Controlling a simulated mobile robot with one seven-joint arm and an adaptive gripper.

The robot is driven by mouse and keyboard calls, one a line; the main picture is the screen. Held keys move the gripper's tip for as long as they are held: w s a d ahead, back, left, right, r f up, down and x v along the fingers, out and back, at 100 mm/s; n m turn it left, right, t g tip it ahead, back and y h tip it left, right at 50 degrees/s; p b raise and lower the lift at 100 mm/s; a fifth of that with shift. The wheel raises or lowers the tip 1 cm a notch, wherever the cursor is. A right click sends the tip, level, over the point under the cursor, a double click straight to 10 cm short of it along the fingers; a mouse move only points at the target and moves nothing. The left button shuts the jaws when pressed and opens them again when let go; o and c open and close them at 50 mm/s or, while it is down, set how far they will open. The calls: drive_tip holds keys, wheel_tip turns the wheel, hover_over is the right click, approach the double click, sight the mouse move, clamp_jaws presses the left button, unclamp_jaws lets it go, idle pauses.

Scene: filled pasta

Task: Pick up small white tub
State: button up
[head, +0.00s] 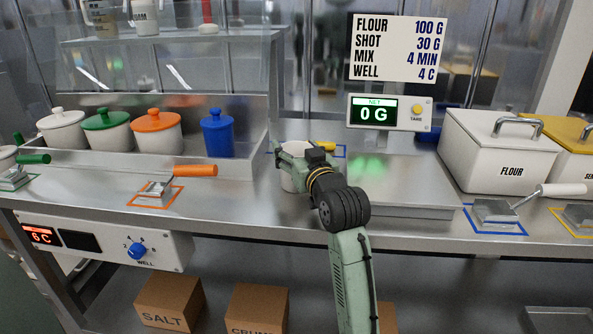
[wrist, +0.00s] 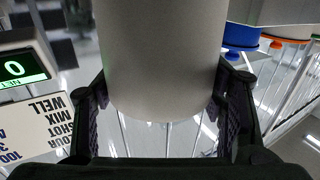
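The small white tub (head: 292,181) is at the middle of the steel counter in the head view, partly hidden by my gripper (head: 294,158). It fills the upper middle of the wrist view (wrist: 160,60), which is upside down. My gripper (wrist: 160,95) has one dark finger on each side of the tub. Both pads appear to touch its walls, with no clear gap. The tub looks upright. I cannot tell whether its base rests on the counter or is slightly raised.
A scale display (head: 372,112) reading 0 G stands behind a steel platform (head: 405,185) to the right. Lidded pots, including a blue jar (head: 217,134), stand to the left. The flour bin (head: 497,152) is at right. An orange-handled scoop (head: 160,188) lies near the front edge.

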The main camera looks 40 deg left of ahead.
drive_tip(key=c, duration=0.5)
drive_tip(key=shift+o, duration=0.2)
